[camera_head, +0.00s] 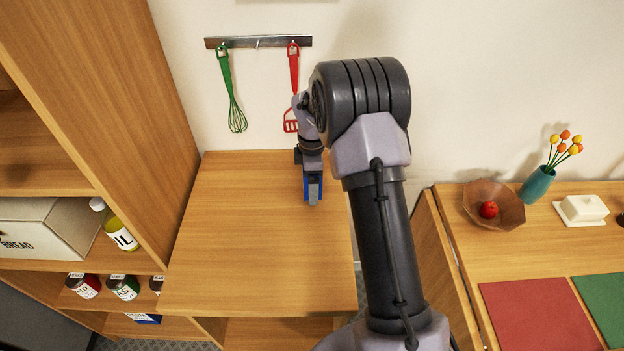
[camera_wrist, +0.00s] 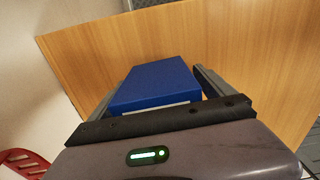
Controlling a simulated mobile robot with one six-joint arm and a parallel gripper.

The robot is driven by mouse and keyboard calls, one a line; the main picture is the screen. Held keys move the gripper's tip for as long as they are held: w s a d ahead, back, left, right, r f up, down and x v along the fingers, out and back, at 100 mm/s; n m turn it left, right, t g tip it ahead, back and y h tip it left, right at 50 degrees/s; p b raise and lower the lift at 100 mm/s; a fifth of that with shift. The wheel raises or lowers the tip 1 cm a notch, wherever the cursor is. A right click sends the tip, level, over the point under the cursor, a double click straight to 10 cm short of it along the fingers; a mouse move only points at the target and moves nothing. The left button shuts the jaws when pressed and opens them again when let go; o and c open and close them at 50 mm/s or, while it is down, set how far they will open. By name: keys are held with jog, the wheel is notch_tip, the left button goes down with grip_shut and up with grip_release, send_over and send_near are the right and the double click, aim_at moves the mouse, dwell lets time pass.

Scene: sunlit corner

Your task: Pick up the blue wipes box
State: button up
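The blue wipes box (camera_head: 313,187) is at the back right of the wooden counter (camera_head: 250,240), below my arm's end. In the wrist view the blue box (camera_wrist: 157,82) shows its broad blue face, with a pale strip at the near edge. My gripper (camera_wrist: 155,78) is around it, one finger on each side. A narrow gap seems to show between the box and each finger, so the gripper looks open. In the head view my gripper (camera_head: 313,180) points down over the box and partly hides it. Whether the box touches the counter cannot be told.
A rail with a green whisk (camera_head: 234,100) and a red utensil (camera_head: 293,70) hangs on the wall behind. A tall wooden shelf (camera_head: 120,100) stands left. Right is another counter with a bowl (camera_head: 480,192) and teal vase (camera_head: 537,186). The counter's front and left are clear.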

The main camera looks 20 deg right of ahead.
jog(key=c, duration=1.5)
